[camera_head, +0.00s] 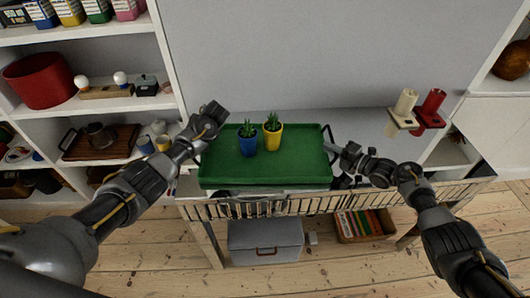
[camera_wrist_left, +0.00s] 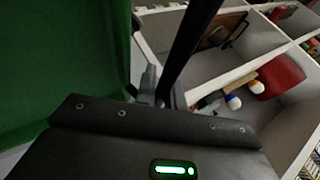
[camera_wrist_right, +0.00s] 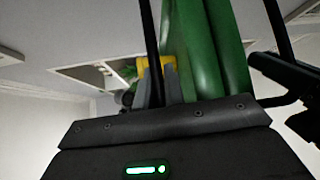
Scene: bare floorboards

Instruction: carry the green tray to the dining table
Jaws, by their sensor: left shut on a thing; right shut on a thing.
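The green tray (camera_head: 290,168) is in the middle of the head view, over a low white rack with a railing. A blue pot with a plant (camera_head: 247,142) and a yellow pot with a plant (camera_head: 272,136) stand upright on it. My left gripper (camera_head: 205,145) is at the tray's left end, shut on its dark handle; the fingers are partly hidden by the wrist. My right gripper (camera_head: 335,149) is at the tray's right end, shut on the handle there. The tray's green side also fills the left of the left wrist view (camera_wrist_left: 60,60) and shows in the right wrist view (camera_wrist_right: 200,50). No dining table can be made out.
The rack (camera_head: 205,235) holds a grey box (camera_head: 265,242) and a crate of books (camera_head: 365,224) below. White shelves (camera_head: 105,115) with a red bin (camera_head: 40,79) stand left. White and red candles (camera_head: 431,108) are at right. Floorboards (camera_head: 150,255) in front look clear.

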